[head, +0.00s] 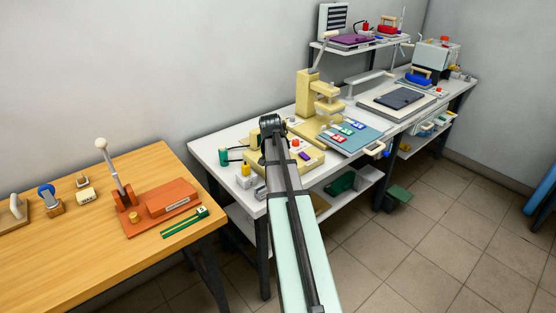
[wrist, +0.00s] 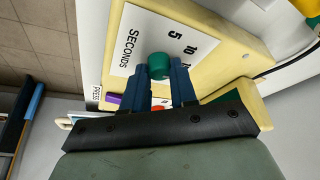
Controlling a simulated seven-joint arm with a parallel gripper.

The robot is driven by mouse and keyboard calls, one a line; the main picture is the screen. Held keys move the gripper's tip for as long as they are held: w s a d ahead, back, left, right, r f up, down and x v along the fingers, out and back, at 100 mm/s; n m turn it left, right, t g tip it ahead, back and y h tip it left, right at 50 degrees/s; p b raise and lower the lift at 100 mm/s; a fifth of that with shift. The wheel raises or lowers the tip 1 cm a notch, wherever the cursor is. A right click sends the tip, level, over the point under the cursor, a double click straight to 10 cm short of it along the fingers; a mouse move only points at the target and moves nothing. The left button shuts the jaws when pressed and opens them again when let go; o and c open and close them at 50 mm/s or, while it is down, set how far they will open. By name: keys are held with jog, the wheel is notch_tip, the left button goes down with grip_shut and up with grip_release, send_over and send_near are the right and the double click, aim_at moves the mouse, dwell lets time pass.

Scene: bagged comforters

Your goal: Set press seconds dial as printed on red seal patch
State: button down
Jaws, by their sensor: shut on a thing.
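The press seconds dial is a green knob (wrist: 159,65) on a white plate (wrist: 145,32) printed SECONDS, with 5 and 10 readable and other marks hidden. The plate is on a cream box, which also shows in the head view (head: 312,160) partly behind my arm. In the wrist view my gripper (wrist: 162,76) has its two blue fingers shut on the knob, one on each side. My fingers are hidden in the head view.
A cream press (head: 306,95) stands behind the cream box. A green spool (head: 223,155) and a yellow bottle (head: 245,169) stand left of it. A wooden table (head: 60,215) with an orange sealer (head: 165,205) is at left. The tiled floor at right is mostly open.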

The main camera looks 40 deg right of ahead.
jog(key=shift+m+g, duration=0.4)
jog(key=shift+m, duration=0.7)
jog(key=c, duration=0.9)
grip_release()
jog(key=v, duration=1.3)
jog(key=shift+a+r, duration=0.3)
jog(key=shift+a, duration=0.1)
